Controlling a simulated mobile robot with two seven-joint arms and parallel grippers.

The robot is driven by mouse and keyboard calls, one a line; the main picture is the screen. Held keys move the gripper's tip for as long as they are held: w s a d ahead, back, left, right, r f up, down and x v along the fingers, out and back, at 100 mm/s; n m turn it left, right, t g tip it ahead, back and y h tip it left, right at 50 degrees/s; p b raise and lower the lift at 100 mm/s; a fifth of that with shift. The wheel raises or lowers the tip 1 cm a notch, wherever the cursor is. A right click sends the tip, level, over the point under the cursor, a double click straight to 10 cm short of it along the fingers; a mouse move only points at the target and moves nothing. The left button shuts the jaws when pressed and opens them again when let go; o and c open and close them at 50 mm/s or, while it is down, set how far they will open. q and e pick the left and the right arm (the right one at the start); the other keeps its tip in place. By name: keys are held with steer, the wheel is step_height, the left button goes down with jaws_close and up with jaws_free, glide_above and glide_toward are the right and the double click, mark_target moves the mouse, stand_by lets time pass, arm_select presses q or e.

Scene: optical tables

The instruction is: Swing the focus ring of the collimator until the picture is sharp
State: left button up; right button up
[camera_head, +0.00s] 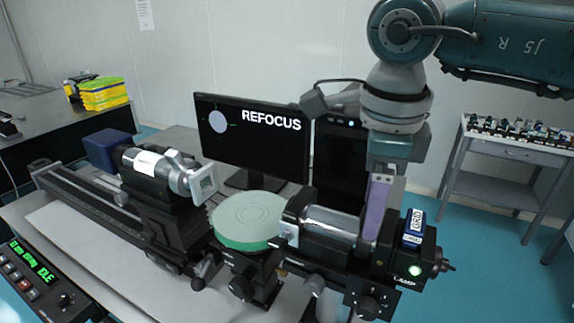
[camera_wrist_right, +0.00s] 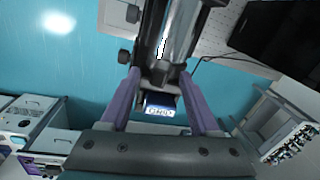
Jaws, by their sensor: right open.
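The collimator (camera_head: 330,222) is a silver barrel on a black mount at the right of the bench in the head view. Its barrel also shows in the wrist view (camera_wrist_right: 180,35). The monitor (camera_head: 250,145) reads REFOCUS and shows a pale disc on black. My right gripper (camera_head: 376,232) reaches down at the barrel's rear end, by the lamp housing (camera_head: 405,260). In the wrist view my right gripper (camera_wrist_right: 159,72) is open, its purple fingers on either side of the barrel's dark rear part. I cannot tell whether they touch it. The focus ring is not clearly distinguishable. My left gripper is out of view.
A blue GRID box (camera_head: 414,226) stands on the lamp housing, close to the right gripper. A round green-edged plate (camera_head: 248,222) and a second optical unit (camera_head: 165,185) stand to the left.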

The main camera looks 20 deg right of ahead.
steer(key=shift+f, duration=0.2)
steer(key=shift+c, duration=0.3)
jaws_close()
